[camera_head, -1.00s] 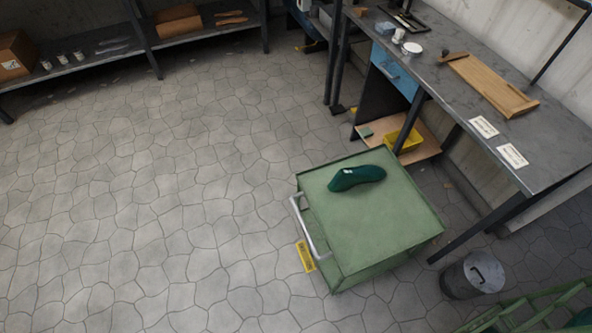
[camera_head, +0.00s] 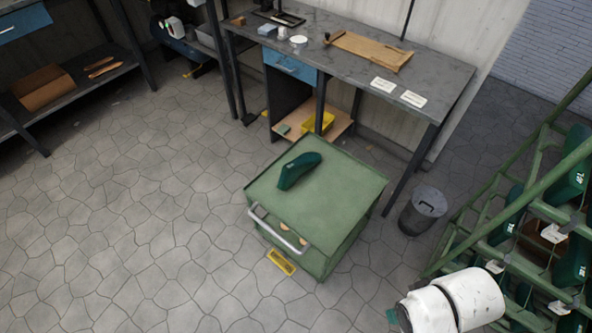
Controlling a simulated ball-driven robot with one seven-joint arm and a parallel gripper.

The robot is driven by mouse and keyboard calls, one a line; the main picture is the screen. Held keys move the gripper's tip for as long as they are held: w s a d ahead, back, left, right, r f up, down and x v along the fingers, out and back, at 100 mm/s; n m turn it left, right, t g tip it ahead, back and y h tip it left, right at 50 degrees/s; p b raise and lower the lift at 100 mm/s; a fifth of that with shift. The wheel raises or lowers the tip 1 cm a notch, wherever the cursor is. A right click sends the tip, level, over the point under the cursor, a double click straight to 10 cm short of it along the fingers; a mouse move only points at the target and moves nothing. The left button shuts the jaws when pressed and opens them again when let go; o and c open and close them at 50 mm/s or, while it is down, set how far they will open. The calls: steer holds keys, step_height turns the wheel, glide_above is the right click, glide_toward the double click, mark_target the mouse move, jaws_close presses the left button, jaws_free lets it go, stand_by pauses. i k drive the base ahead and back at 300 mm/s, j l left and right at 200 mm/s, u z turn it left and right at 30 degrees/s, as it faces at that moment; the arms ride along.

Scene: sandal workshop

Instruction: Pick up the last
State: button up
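A dark green shoe last (camera_head: 298,170) lies on the top of a green cart (camera_head: 318,203), towards the cart's far left part. More green lasts (camera_head: 574,260) sit on a green rack at the right. A white rounded part of my arm (camera_head: 455,302) shows at the bottom right, in front of the rack. My gripper itself is not in view, and nothing shows it near the last on the cart.
The cart has a grey handle (camera_head: 277,228) on its near left side. A metal bin (camera_head: 423,210) stands between the cart and the green rack (camera_head: 547,186). A workbench (camera_head: 436,81) with a wooden board (camera_head: 369,49) runs behind the cart. The stone floor at the left is clear.

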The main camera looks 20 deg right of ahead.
mark_target(291, 171)
steer(key=i+j, duration=0.25)
steer(key=j, duration=0.15)
steer(key=i+j, duration=0.25)
steer(key=j, duration=0.15)
steer(key=i+j+z, duration=0.1)
steer(key=i+j, duration=0.15)
steer(key=j, duration=0.15)
steer(key=i+j, duration=0.25)
steer(key=j, duration=0.15)
